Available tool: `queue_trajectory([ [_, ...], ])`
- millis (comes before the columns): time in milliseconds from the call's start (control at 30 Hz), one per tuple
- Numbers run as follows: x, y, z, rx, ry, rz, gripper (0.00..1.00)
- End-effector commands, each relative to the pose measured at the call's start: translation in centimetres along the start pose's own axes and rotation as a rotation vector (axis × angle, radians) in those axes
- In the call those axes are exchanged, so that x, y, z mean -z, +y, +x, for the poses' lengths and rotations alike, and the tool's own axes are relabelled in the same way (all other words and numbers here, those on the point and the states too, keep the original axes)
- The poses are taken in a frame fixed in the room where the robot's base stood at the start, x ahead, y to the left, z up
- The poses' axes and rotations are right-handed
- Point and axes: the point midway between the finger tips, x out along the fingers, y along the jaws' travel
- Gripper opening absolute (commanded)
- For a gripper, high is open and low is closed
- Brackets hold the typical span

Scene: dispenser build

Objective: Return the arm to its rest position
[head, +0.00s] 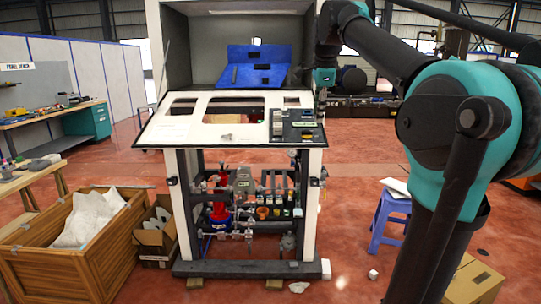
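My arm, teal and dark grey, fills the right side of the head view. It reaches up and left toward the dispenser (157,130), a white-framed machine with a sloped front panel. The arm's far end bends down beside the right edge of the machine. My gripper (321,103) appears there as a small dark shape below a teal joint, near the panel's right corner. Its fingers are too small and dark to read, and I cannot tell if it touches the panel or holds anything. A blue sheet-like part (255,58) lies inside the upper bay.
A wooden crate (100,262) and a cardboard box (153,238) stand at left. A blue stool (388,222) and another cardboard box (474,281) are at right, near my arm. A workbench (60,116) stands at far left. Small white scraps (373,274) lie on the red floor.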

Motion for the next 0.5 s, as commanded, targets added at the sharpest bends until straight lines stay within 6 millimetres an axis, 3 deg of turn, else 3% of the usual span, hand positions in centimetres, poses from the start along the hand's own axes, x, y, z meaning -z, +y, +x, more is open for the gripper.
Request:
queue_trajectory([
  [267,0.3,1.3,2.9,-0.001,-0.001,-0.103,0.31],
  [500,0.7,3.6,6.9,-0.002,-0.002,-0.254,0.31],
])
